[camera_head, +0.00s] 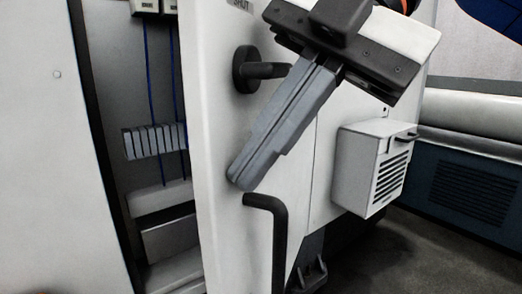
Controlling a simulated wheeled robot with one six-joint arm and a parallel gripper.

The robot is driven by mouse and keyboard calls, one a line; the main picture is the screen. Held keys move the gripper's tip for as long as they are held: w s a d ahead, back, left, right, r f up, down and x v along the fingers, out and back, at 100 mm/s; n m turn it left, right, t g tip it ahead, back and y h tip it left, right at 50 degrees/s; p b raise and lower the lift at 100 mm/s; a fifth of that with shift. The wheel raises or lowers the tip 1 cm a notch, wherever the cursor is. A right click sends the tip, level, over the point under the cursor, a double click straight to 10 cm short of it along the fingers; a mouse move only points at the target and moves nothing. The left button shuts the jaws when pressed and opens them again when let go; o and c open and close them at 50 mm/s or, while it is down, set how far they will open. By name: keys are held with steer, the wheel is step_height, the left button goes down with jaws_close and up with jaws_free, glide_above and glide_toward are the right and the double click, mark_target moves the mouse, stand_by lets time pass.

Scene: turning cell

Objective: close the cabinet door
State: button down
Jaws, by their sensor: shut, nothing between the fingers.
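The cabinet door (222,160) is a pale panel that stands partly open. To its left a gap shows the inside of the cabinet (112,80). A dark round knob or latch (247,70) sits on the door's upper part. A dark bent handle (279,235) shows lower down in front of the door. My gripper (243,180) is in front of the door, its grey fingers shut together and pointing down to the left, just above the bent handle. I cannot tell whether the fingertips touch the door. My gripper partly hides the door's right side.
Inside the cabinet are blue wires (150,75), a ribbed terminal block (150,140) and pale boxes (160,198). A white vented box (372,168) juts out to the right. A pale rail (470,118) and a blue vented panel (468,190) stand farther right. Dark floor (430,255) is clear at lower right.

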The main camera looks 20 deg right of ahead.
steer(key=shift+w+a, duration=0.15)
steer(key=shift+a, duration=0.05)
steer(key=shift+w+a+m+t, duration=0.35)
steer(key=shift+w+a+m, duration=0.15)
steer(key=shift+w+a, duration=0.75)
steer(key=shift+w+a+m+t, duration=0.35)
steer(key=shift+w+a+m, duration=0.15)
steer(key=shift+w+a, duration=0.75)
steer(key=w+a+m+t, duration=0.1)
steer(key=w+a, duration=0.3)
steer(key=w, duration=0.4)
steer(key=w+a+m+t+h, duration=0.1)
steer(key=w+a+m, duration=0.2)
steer(key=w, duration=0.5)
steer(key=shift+a+r+m+t+h, duration=0.15)
steer(key=shift+a+m+t+h, duration=0.15)
steer(key=shift+a, duration=0.6)
steer(key=shift+w, duration=0.2)
steer(key=shift+s, duration=0.15)
